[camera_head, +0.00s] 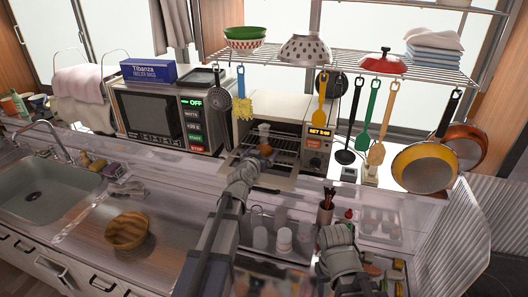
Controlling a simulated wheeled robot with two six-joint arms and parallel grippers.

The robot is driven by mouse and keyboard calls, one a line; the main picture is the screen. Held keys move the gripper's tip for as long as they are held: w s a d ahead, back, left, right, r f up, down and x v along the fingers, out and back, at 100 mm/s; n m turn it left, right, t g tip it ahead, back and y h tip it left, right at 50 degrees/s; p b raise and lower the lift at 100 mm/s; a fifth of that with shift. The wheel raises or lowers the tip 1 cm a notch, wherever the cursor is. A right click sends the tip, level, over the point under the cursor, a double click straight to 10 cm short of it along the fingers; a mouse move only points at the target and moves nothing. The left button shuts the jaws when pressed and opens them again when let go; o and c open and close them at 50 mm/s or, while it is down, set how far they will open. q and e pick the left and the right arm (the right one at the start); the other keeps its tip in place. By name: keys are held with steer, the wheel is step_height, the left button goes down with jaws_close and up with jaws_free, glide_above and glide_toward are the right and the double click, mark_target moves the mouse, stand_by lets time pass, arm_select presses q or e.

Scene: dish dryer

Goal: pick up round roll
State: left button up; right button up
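A small round brown roll (266,150) appears at the open front of the toaster oven (285,130), on or just above its lowered door. My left arm reaches up from the bottom middle, and its gripper (252,165) is at the oven front, right beside the roll. The arm's wrist hides most of the fingers, so I cannot tell whether they touch or enclose the roll. My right gripper (338,240) is low at the right, over the counter, away from the roll. Its fingers are too unclear to read.
A microwave (165,112) stands left of the oven. A wire shelf (350,58) with hanging utensils and pans is above and right. A wooden bowl (127,230) sits beside the sink (45,190).

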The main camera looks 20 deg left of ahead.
arm_select(q)
steer(key=c, duration=1.4)
steer(key=shift+r, duration=0.1)
arm_select(e)
steer(key=shift+r, duration=0.1)
